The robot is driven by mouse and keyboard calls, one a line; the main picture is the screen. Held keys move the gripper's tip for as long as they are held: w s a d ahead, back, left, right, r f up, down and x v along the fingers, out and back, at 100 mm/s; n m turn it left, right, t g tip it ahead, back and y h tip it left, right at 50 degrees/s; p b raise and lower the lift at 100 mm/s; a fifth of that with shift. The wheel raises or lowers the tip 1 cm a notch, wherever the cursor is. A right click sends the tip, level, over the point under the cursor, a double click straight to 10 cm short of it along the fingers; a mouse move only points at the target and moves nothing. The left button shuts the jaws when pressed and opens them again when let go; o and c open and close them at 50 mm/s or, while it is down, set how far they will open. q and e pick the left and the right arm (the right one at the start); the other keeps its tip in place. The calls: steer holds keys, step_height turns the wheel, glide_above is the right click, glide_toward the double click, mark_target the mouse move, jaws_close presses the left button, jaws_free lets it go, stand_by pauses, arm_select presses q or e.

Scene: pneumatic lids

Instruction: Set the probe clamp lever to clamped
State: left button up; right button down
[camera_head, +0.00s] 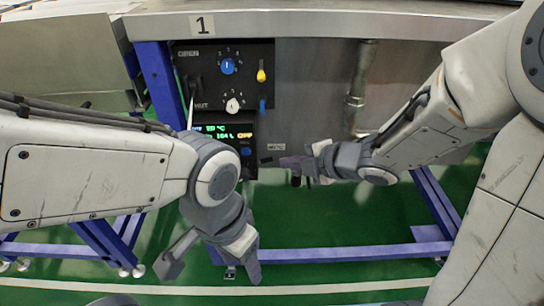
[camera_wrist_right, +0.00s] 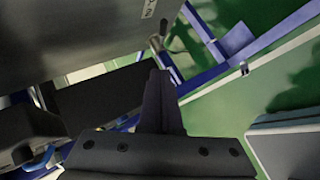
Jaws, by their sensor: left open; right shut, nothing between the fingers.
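A black control panel (camera_head: 245,100) on the tank's front carries a yellow-tipped lever (camera_head: 261,74), a small blue lever (camera_head: 262,106), a blue knob (camera_head: 228,66) and a white knob (camera_head: 233,105). I cannot tell which part is the probe clamp lever. My right gripper (camera_head: 292,166) is shut and empty, below and right of the panel, near a small label (camera_head: 276,146). Its closed fingers show in the right wrist view (camera_wrist_right: 160,98). My left gripper (camera_head: 213,267) is open and empty, low in front of the bench, well below the panel.
A lit display (camera_head: 222,133) sits under the panel, partly hidden by my left arm. A metal pipe (camera_head: 357,85) runs down the steel tank (camera_head: 310,75). Blue frame legs (camera_head: 440,205) and a crossbar (camera_head: 350,252) stand on the green floor (camera_head: 330,215).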

mark_target(264, 161)
steer(key=x, duration=0.3)
steer(key=d+b+x, duration=0.1)
steer(key=x, duration=0.3)
steer(key=w+d+b+x, duration=0.1)
steer(key=x, duration=0.2)
steer(key=shift+w+a+f, duration=0.15)
steer(key=shift+w+f, duration=0.15)
steer(key=shift+f, duration=0.25)
arm_select(q)
steer(key=shift+f+b, duration=0.35)
steer(key=shift+f, duration=0.6)
arm_select(e)
steer(key=shift+w+f, duration=0.15)
steer(key=shift+w, duration=0.3)
